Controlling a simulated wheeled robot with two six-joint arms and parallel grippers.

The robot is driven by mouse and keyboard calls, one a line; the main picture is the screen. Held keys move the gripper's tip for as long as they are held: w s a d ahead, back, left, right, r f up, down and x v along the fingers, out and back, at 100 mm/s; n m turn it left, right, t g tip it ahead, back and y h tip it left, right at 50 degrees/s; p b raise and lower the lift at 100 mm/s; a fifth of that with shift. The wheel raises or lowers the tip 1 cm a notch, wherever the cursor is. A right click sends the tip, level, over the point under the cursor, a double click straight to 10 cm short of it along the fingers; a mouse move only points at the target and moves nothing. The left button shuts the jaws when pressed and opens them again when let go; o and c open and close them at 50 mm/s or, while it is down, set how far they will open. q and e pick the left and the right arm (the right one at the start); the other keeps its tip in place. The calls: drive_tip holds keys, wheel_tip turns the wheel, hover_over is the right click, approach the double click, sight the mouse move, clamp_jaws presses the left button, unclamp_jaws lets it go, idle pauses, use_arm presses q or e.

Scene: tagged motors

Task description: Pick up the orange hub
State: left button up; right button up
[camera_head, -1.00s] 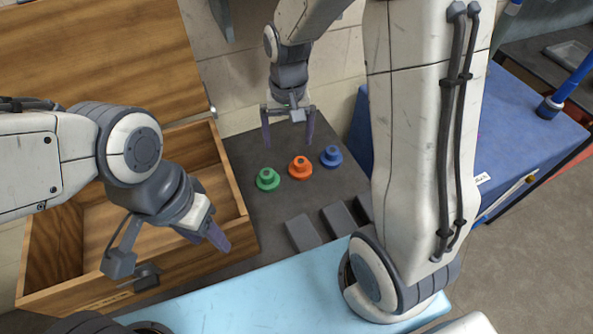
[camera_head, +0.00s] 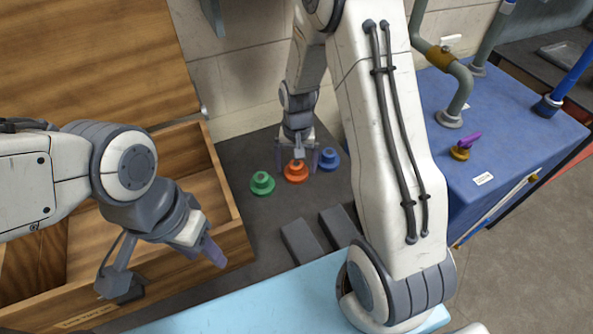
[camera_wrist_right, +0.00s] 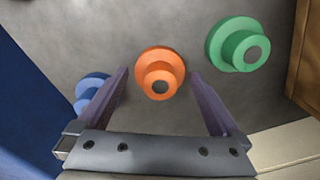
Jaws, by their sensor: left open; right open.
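The orange hub (camera_head: 296,173) stands on the dark grey mat between a green hub (camera_head: 262,183) and a blue hub (camera_head: 329,159). My right gripper (camera_head: 298,160) is open above and just behind the orange hub in the head view. In the right wrist view the orange hub (camera_wrist_right: 159,74) lies between the lines of the two open fingers, a little beyond their tips, and is not gripped. My left gripper (camera_head: 207,250) hangs over the front of the wooden box, away from the hubs, open and empty; its fingers partly overlap in view.
The open wooden box (camera_head: 232,240) stands left of the mat. Grey blocks (camera_head: 302,246) lie in front of the hubs. A blue cabinet (camera_head: 500,150) with pipes and a valve stands on the right. A light blue surface (camera_head: 235,310) lies in front.

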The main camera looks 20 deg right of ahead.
drive_tip(key=shift+f, duration=0.65)
clamp_jaws()
drive_tip(key=shift+r, duration=0.1)
